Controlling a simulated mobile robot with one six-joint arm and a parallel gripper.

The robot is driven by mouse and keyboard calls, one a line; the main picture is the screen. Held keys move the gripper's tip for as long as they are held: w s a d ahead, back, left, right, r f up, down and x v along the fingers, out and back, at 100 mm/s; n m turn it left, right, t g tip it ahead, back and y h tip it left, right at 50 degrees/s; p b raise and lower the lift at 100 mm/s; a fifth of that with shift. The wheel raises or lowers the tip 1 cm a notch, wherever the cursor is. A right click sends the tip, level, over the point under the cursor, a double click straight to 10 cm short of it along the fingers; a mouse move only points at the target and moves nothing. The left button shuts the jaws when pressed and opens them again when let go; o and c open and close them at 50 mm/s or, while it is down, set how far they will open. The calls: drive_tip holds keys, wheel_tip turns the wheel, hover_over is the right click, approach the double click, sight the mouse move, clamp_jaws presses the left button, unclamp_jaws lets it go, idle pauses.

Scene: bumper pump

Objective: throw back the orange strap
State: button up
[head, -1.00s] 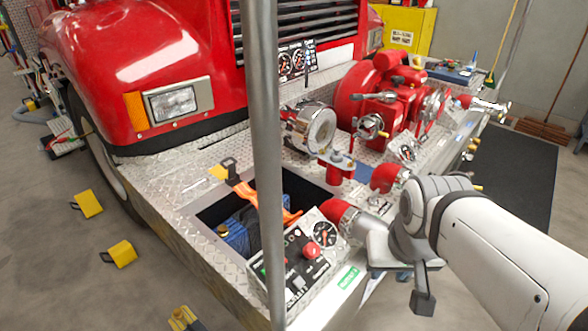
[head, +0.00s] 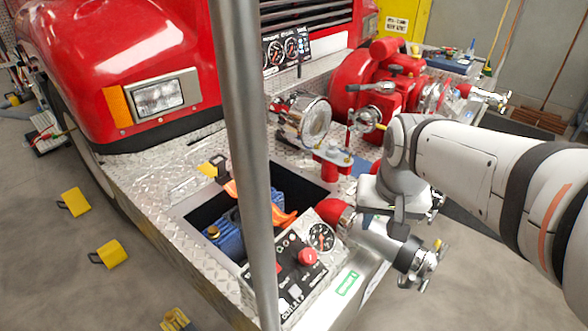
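The orange strap (head: 283,219) runs across the open well (head: 196,216) in the bumper deck, over a blue bundle (head: 229,238). Its upper end is at a dark buckle (head: 222,170) on the well's far left edge. A grey upright pole hides the middle of the strap. My gripper (head: 398,222) is to the right of the well, apart from the strap, near the silver outlet fitting. A dark finger points down, but the other finger is not clear, so I cannot tell whether it is open or shut.
The grey pole (head: 243,130) stands in front of the well. A control panel (head: 290,268) with a red knob and gauge borders its near right side. A red pump (head: 385,85) and a red-and-silver outlet (head: 410,255) are close to my arm. Yellow blocks (head: 112,252) lie on the floor.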

drive_tip(key=w+a+f+m+b, duration=0.1)
drive_tip(key=w+a+f, duration=0.3)
drive_tip(key=w, duration=0.4)
drive_tip(key=w+a+f+m+g+b, duration=0.1)
drive_tip(key=w+a+f, duration=0.3)
drive_tip(key=w, duration=0.4)
drive_tip(key=w+a+f+m+g+b, duration=0.1)
drive_tip(key=w+a+f+m+b, duration=0.1)
drive_tip(key=w, duration=0.5)
drive_tip(key=shift+w+a+f+m+b, duration=0.2)
drive_tip(key=shift+a+f+b, duration=0.3)
drive_tip(key=shift+f, duration=0.25)
drive_tip(key=shift+w+a+f+m+b, duration=0.1)
drive_tip(key=shift+w+a+f+b, duration=0.2)
drive_tip(key=shift+a+f, duration=0.4)
drive_tip(key=shift+m+g, duration=0.3)
drive_tip(key=shift+m, duration=0.5)
drive_tip(key=w+a+f, duration=0.1)
drive_tip(key=f, duration=0.1)
drive_tip(key=w+a+f+b, duration=0.1)
drive_tip(key=w+a+f, duration=0.1)
drive_tip(key=f, duration=0.1)
drive_tip(key=w+a+f, duration=0.2)
drive_tip(key=f, duration=0.1)
drive_tip(key=shift+a+f+b, duration=0.1)
drive_tip(key=shift+b, duration=0.2)
wheel_tip(320, 180, down, 8)
drive_tip(key=shift+r, duration=0.25)
drive_tip(key=shift+c, duration=0.2)
clamp_jaws()
